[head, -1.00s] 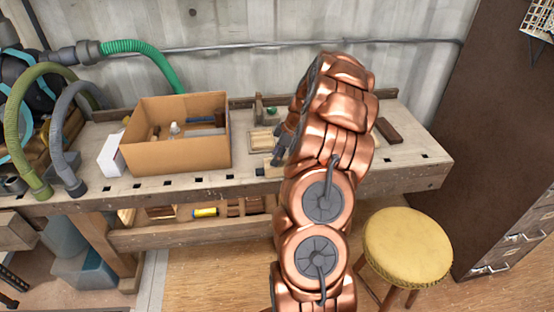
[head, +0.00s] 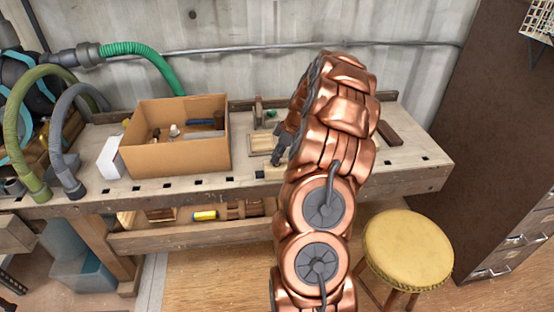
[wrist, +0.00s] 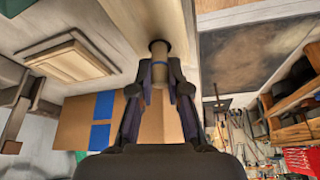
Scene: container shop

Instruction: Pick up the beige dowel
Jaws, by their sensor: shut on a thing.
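In the wrist view the beige dowel (wrist: 159,73) is a short pale cylinder with a blue band. One end meets a dark round hole in the wooden workbench; I cannot tell how deep it sits. My gripper (wrist: 160,88) is shut on the dowel, with a dark finger on each side. In the head view my gripper (head: 281,148) is low over the workbench (head: 345,180), near its front edge and right of the cardboard box. The dowel cannot be made out there.
The open cardboard box (head: 175,157) holds several small items. A wooden tray (head: 260,143) lies behind my gripper, and a dark brown block (head: 389,133) lies to the right. A yellow stool (head: 408,248) stands before the bench, and a brown cabinet (head: 500,150) stands at right.

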